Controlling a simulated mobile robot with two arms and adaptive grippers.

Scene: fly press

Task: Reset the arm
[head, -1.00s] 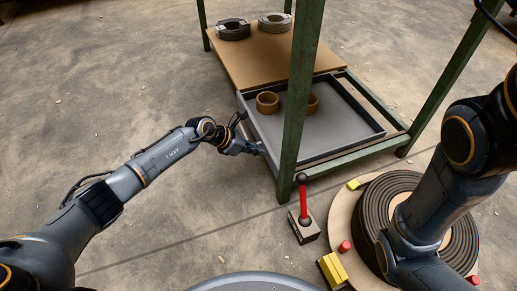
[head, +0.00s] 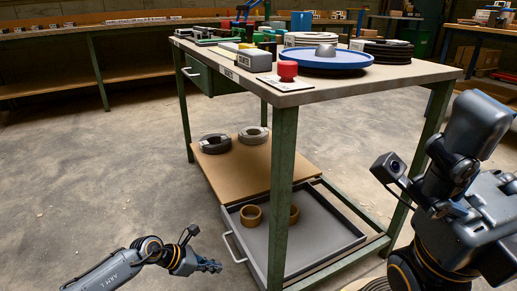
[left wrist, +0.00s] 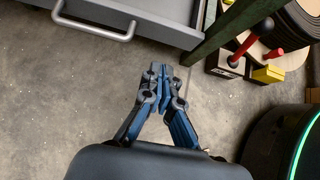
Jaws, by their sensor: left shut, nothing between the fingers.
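My left gripper (head: 212,266) is shut and empty at the lower left of the head view, over the floor, to the left of the grey drawer (head: 310,258). The left wrist view also shows its closed fingers (left wrist: 160,82) over bare concrete, clear of the drawer handle (left wrist: 95,27). My right arm is folded close at the right of the head view. I cannot make out its fingertips.
The drawer under the green-legged bench holds brown rings (head: 251,215). Dark rings (head: 216,143) lie on the lower shelf (head: 232,172). A blue tray (head: 300,63) and red knob (head: 287,70) are on the bench top.

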